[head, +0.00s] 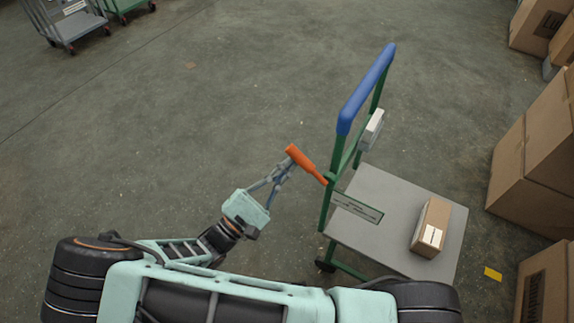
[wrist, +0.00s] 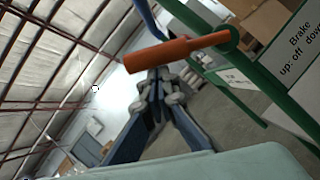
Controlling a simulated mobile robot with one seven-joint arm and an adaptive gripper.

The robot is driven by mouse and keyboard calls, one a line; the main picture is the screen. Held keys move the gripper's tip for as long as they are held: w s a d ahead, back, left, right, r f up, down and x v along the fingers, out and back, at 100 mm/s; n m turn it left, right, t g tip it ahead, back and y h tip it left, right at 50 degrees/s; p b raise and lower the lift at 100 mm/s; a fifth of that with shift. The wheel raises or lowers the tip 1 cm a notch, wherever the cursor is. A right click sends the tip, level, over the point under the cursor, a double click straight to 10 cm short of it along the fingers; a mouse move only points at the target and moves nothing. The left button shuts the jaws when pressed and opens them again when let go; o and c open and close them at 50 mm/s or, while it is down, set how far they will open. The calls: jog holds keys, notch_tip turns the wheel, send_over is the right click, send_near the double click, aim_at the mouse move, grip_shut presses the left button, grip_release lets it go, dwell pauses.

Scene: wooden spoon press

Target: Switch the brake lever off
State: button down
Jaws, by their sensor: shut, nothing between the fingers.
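The brake lever (head: 305,163) has a thick orange handle and a thin neck fixed to the green post of a push cart. It sticks out from the post towards my gripper (head: 284,166). It also crosses the upper middle of the wrist view (wrist: 175,52). My gripper is shut and empty, with its fingertips (wrist: 155,82) close to the underside of the handle near its free end. I cannot tell whether they touch it. A white label (wrist: 300,55) beside the lever reads "Brake up: off", then "down", and is cut off by the frame edge.
The cart has a blue push bar (head: 366,88), green posts and a grey deck (head: 380,190) carrying a cardboard box (head: 431,226). Stacked cartons (head: 540,140) stand at the right. Other carts (head: 70,22) stand far left. The floor left of the cart is clear.

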aim_at(295, 158)
jog(key=r+m+p, duration=0.1)
jog(key=r+m+g+p, duration=0.1)
jog(key=m, duration=0.1)
jog(key=d+r+m+g+p, duration=0.1)
jog(key=shift+s+d+r+m+h, duration=0.1)
jog(key=shift+s+r+m+h, duration=0.2)
jog(key=shift+m+h, duration=0.1)
jog(key=r+m+g+p, duration=0.1)
jog(key=d+m+p, duration=0.1)
jog(key=m, duration=0.1)
jog(key=shift+s+d+r+g, duration=0.15)
jog(key=shift+s+r+g, duration=0.15)
jog(key=shift+r+g, duration=0.1)
jog(key=shift+s+d+r+m+g+y+p, duration=0.15)
jog(key=shift+s+d+r+m+g+p, duration=0.1)
jog(key=shift+d+m+p, duration=0.3)
jog(key=shift+s+d+r+m+g+y+p, duration=0.2)
jog(key=shift+s+d+r+m+p, duration=0.1)
jog(key=shift+d+m+p, duration=0.3)
jog(key=shift+s+d+r+m+g+y+p, duration=0.15)
jog(key=shift+s+d+r+m+p, duration=0.1)
jog(key=shift+d+m+p, duration=0.3)
jog(key=shift+a, duration=0.1)
